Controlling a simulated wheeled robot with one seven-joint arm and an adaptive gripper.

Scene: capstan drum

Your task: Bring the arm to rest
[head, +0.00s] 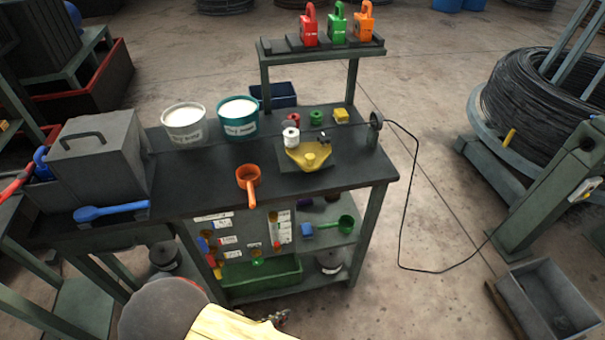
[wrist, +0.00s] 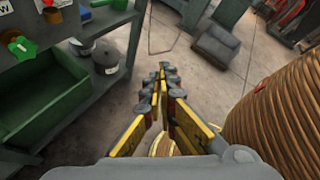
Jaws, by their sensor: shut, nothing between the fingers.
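My gripper (wrist: 163,72) shows in the wrist view with its yellow and grey fingers together and nothing between them. It hangs over the concrete floor, apart from the workbench. A large drum wound with brown rope (wrist: 275,120) stands close on the right of the wrist view. A pale, wood-coloured piece under the fingers is mostly hidden. In the head view, a dark round disc (head: 163,310) and a pale yellow wood-like piece (head: 235,326) show at the bottom edge; I cannot tell how they join.
The dark workbench (head: 215,200) bears two buckets, an orange ladle (head: 248,182) and a blue scoop (head: 110,211). Its lower shelf holds a green bin (head: 262,273), also left in the wrist view (wrist: 45,103). A cable coil (head: 535,105) stands right. Open floor (head: 425,215) lies between.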

